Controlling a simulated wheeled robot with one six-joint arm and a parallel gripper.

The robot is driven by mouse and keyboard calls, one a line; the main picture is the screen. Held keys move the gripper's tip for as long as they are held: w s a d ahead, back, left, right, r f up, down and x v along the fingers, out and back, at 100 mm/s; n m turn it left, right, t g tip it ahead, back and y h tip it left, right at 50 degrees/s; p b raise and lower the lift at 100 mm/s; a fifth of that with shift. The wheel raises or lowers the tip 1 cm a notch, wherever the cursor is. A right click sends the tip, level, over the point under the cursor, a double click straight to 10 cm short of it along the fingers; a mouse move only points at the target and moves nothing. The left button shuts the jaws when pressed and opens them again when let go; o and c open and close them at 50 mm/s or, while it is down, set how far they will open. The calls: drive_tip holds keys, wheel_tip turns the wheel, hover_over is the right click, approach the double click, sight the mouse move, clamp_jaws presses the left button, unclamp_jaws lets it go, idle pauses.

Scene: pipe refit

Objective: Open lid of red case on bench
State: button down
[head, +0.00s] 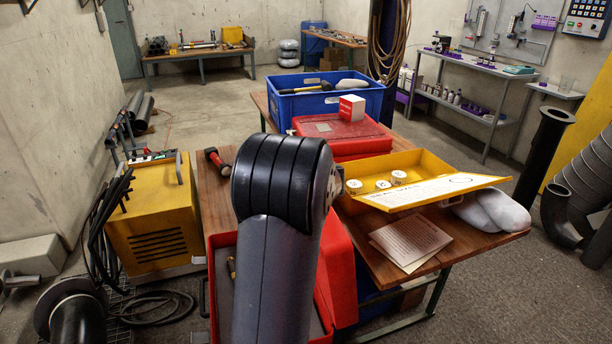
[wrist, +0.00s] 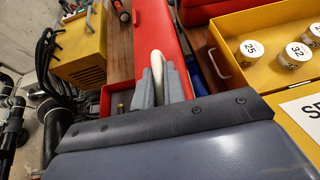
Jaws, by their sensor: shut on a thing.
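The red case (head: 222,241) stands on the bench in the lower middle of the head view, partly hidden by my arm. Its red lid (head: 337,262) stands raised along the right side, and the grey inside of the case shows. In the wrist view the red lid (wrist: 158,29) runs up from my gripper, and the case rim (wrist: 108,92) lies to the left. My gripper (wrist: 160,82) is shut on a pale rounded handle (wrist: 157,62) at the lid. In the head view my arm hides the gripper.
A yellow open case (head: 425,180) with white-topped parts is close on the right, above papers (head: 410,240). Another red case (head: 345,133) with a small box on it and a blue crate (head: 325,98) stand behind. A yellow machine (head: 158,215) is at left.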

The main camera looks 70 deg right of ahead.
drive_tip(key=c, duration=1.8)
unclamp_jaws()
drive_tip(key=shift+f, duration=0.15)
drive_tip(key=shift+o, duration=0.2)
drive_tip(key=v, duration=1.1)
drive_tip(key=shift+p, duration=0.3)
drive_tip(key=shift+w+d, duration=0.15)
